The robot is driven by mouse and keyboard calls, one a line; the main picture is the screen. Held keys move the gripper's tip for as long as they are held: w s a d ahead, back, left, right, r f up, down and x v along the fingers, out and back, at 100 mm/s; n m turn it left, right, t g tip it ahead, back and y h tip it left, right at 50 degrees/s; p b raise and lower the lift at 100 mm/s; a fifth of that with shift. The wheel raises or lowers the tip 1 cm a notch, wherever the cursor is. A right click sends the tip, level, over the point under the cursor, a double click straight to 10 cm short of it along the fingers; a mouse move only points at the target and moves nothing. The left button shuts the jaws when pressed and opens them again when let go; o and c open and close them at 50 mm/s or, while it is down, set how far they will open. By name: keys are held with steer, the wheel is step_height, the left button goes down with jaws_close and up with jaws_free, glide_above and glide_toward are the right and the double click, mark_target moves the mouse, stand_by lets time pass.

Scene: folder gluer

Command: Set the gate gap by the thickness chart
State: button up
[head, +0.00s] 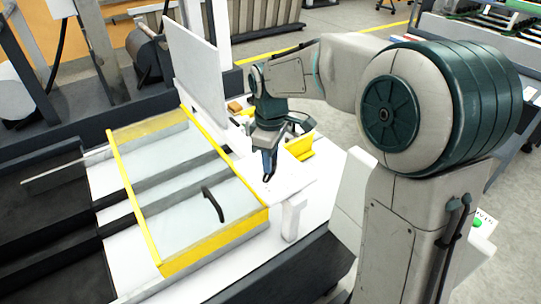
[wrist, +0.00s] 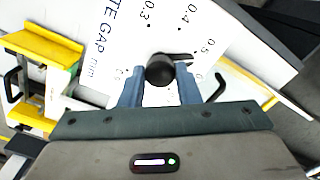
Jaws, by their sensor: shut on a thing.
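My gripper (wrist: 160,85) is shut on a round black knob (wrist: 160,69), with one finger on each side. The knob sits on a white dial plate (wrist: 110,45) lettered "GATE GAP mm", with 0.3, 0.4 and 0.5 readable. A dark pointer (wrist: 184,58) reaches from the knob toward the 0.5 mark; its exact reading is hard to tell. In the head view my gripper (head: 269,178) points down at the white plate; the knob is hardly visible there. I see no readable thickness chart.
A clear, yellow-edged guard (head: 262,215) with a black handle (head: 213,204) lies left of my gripper. A white upright panel (head: 192,62) stands behind it. A yellow block (head: 300,148) stands just right of the gripper. Grey floor is free beyond.

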steer(key=shift+n, duration=1)
steer(key=o, duration=1)
steer(key=shift+c, duration=0.2)
steer(key=shift+r, duration=0.1)
step_height(320, 180, up, 14)
